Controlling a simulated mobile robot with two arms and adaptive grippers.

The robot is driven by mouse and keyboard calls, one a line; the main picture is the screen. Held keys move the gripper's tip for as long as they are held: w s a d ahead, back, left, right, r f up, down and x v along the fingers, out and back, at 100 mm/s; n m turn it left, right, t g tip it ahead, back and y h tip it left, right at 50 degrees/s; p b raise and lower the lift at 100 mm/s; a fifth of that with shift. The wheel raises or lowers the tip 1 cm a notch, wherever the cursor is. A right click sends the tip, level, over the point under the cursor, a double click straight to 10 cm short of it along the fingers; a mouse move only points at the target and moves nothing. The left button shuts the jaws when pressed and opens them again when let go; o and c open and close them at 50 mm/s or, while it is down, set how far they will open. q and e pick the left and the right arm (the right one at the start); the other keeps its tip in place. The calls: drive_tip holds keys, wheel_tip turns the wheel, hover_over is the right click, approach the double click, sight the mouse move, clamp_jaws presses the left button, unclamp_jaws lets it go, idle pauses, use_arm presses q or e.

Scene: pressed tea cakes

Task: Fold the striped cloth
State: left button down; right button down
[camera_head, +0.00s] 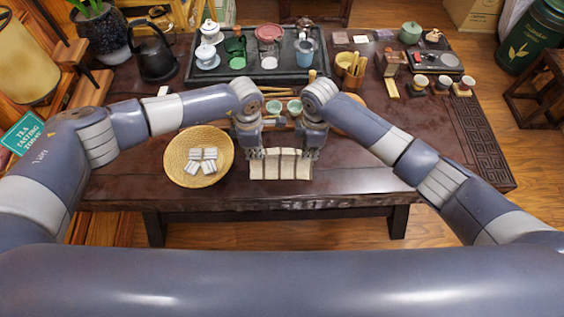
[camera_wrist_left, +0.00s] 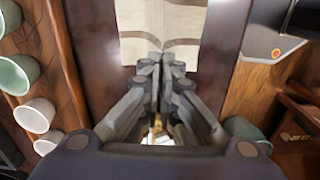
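The striped cloth (camera_head: 281,170) is pale beige with darker stripes and lies spread near the front of the dark table. In the left wrist view the cloth (camera_wrist_left: 160,20) runs up from the fingertips. My left gripper (camera_head: 251,153) is at the cloth's left edge. In the wrist view the left gripper's fingers (camera_wrist_left: 160,65) are nearly together on that edge and look shut on it. My right gripper (camera_head: 311,152) is at the cloth's right edge; its fingers are too small to tell open or shut. The arms hide part of the cloth's far side.
A round woven basket (camera_head: 178,171) with several wrapped pieces stands just left of the cloth. Green cups (camera_head: 274,107) stand behind the grippers. A tea tray (camera_head: 205,78) with teaware is further back. The table (camera_head: 365,185) is clear to the right of the cloth.

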wheel_tip(320, 180, up, 8)
drive_tip(key=p, duration=0.8)
drive_tip(key=shift+r, duration=0.25)
drive_tip(key=shift+w+a+f+b, duration=0.1)
drive_tip(key=shift+w+f+b, duration=0.1)
drive_tip(key=shift+b, duration=0.15)
